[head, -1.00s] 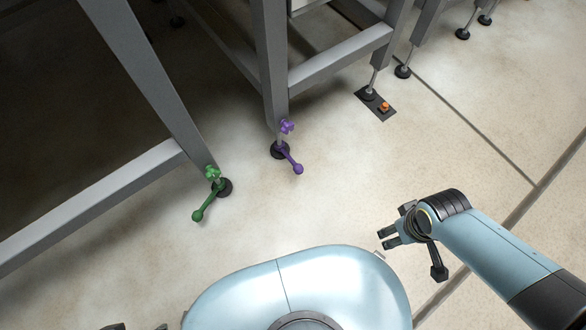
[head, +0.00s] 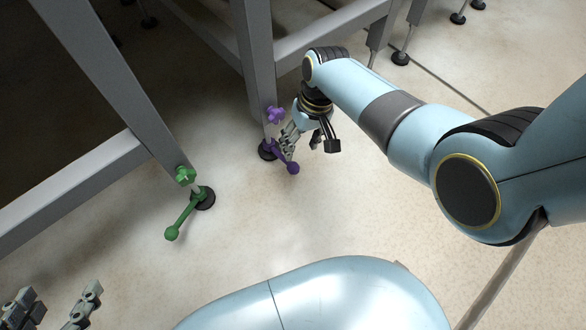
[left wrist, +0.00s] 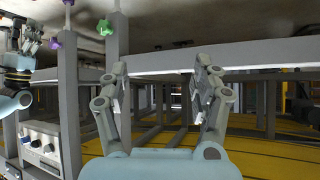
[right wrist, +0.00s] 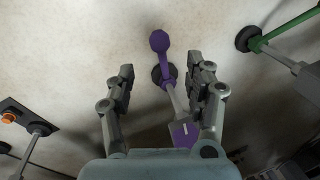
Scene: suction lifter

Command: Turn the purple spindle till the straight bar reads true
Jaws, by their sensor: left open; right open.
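The purple spindle has a star knob (head: 275,115) on a table leg and a ball-ended lever (head: 293,168) at the black foot. In the right wrist view the lever (right wrist: 159,41) points away over the floor, with the purple knob (right wrist: 184,134) nearer. My right gripper (head: 290,140) is at the spindle; its open fingers (right wrist: 161,72) stand on either side of it, with gaps visible. My left gripper (head: 60,297) is open and empty at the lower left. It also shows open in the left wrist view (left wrist: 159,75). I cannot pick out the straight bar.
A green knob (head: 185,176) and green ball lever (head: 180,222) stand on the neighbouring leg at left. An orange button (right wrist: 9,117) sits on a dark floor plate. Grey legs and beams (head: 75,193) hem in the back. The floor in front is clear.

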